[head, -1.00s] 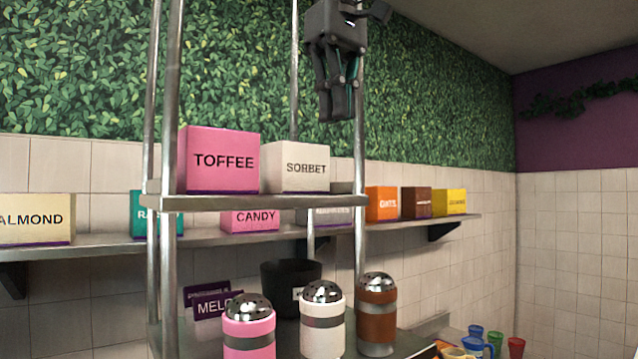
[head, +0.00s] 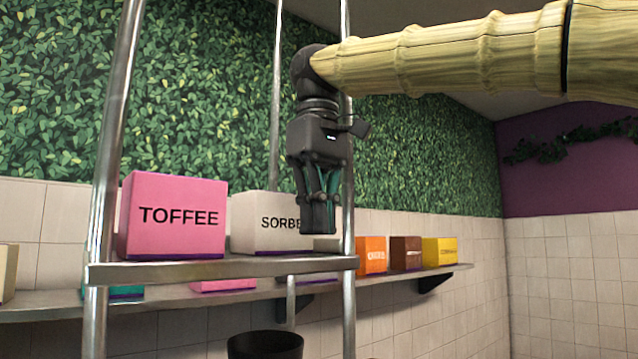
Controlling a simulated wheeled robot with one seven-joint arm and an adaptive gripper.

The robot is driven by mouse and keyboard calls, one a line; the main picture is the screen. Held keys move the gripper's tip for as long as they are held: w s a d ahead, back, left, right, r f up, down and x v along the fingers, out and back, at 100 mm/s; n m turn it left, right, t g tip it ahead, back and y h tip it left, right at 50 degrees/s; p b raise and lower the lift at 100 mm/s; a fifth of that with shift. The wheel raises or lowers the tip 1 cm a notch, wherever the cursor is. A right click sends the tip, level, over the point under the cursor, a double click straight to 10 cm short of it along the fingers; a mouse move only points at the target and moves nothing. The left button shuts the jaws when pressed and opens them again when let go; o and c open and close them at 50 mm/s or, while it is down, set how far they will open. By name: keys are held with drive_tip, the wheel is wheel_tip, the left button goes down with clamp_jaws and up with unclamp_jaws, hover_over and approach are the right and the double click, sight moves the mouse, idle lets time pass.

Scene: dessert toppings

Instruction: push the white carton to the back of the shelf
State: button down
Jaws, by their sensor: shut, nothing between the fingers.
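The white carton (head: 262,224), marked SORBET, stands upright on the metal shelf (head: 200,271), just right of the pink TOFFEE carton (head: 172,216). My gripper (head: 318,230) points down, shut and empty, with its fingertips in front of the white carton's right part. The fingers hide the end of its lettering. I cannot tell whether the fingertips touch the carton.
A steel post (head: 348,200) stands close to the right of my gripper, and another post (head: 105,170) is at the left. A lower wall shelf (head: 410,276) behind holds orange (head: 371,255), brown (head: 405,253) and yellow (head: 440,251) cartons.

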sight(297, 256)
drive_tip(key=shift+s+a+f+p, duration=0.25)
drive_tip(key=shift+s+f+p, duration=0.35)
drive_tip(key=shift+f+p, duration=0.35)
drive_tip(key=w, duration=0.1)
drive_tip(key=w+a+p, duration=0.1)
drive_tip(key=w, duration=0.1)
drive_tip(key=shift+w+a+f, duration=0.25)
drive_tip(key=shift+a+f, duration=0.1)
drive_tip(key=shift+f, duration=0.05)
drive_tip(key=shift+s+r, duration=0.15)
drive_tip(key=shift+s, duration=0.25)
drive_tip(key=shift+w+a, duration=0.15)
drive_tip(key=shift+w, duration=0.25)
drive_tip(key=shift+a, duration=0.15)
